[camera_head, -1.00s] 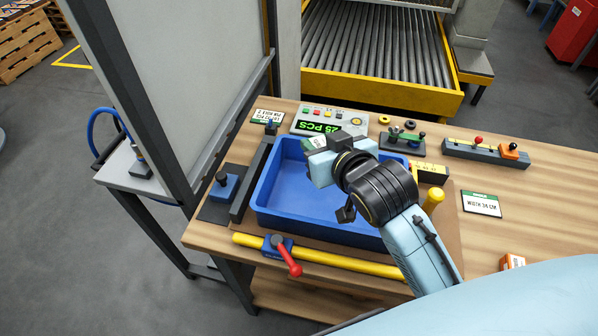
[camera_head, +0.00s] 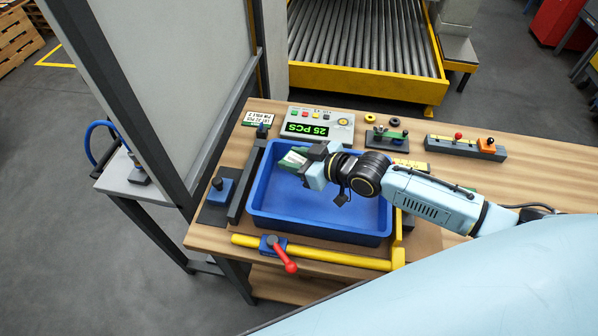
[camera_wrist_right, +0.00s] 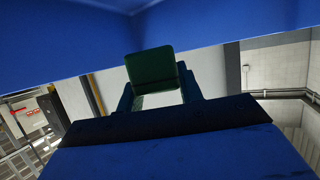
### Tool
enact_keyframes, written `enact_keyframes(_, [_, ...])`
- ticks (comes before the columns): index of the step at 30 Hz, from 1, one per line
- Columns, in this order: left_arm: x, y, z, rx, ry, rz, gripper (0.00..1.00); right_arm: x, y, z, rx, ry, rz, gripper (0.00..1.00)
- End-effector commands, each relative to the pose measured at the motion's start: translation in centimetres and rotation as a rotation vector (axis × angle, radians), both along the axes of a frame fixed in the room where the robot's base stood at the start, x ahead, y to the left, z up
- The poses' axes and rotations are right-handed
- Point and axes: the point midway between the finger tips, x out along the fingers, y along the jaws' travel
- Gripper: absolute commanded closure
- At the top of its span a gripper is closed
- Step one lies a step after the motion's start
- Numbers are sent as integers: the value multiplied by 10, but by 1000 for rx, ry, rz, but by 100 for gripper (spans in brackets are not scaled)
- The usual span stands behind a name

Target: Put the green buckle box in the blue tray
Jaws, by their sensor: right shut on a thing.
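The green buckle box (camera_head: 292,160) has a white label on top and is held at the tip of my right gripper (camera_head: 305,165). In the head view it is over the upper left part of the blue tray (camera_head: 318,234). In the right wrist view the box (camera_wrist_right: 151,70) sits dark green between the two fingers of my right gripper (camera_wrist_right: 155,98), with the blue tray (camera_wrist_right: 60,40) filling the upper part. I cannot tell whether the box touches the tray floor. The visible tray floor is bare. My left gripper is not in view.
A yellow bar with a red-handled clamp (camera_head: 284,254) runs along the tray's front. A grey counter box (camera_head: 320,122) reading 25 PCS stands behind the tray. A dark rail (camera_head: 246,182) borders its left side. The table's right part is mostly clear.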

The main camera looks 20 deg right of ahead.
Motion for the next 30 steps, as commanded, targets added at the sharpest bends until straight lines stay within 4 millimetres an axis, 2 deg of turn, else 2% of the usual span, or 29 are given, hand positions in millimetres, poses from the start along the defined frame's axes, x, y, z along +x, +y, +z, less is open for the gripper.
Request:
enact_keyframes(9, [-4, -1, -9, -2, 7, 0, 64, 1, 0, -38, -1, -2, -1, 90])
enact_keyframes(19, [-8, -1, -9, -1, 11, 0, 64, 0, 0, -41, 0, -4, 1, 90])
enact_keyframes(30, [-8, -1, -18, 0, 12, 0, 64, 0, 0, -53, 0, -2, 0, 90])
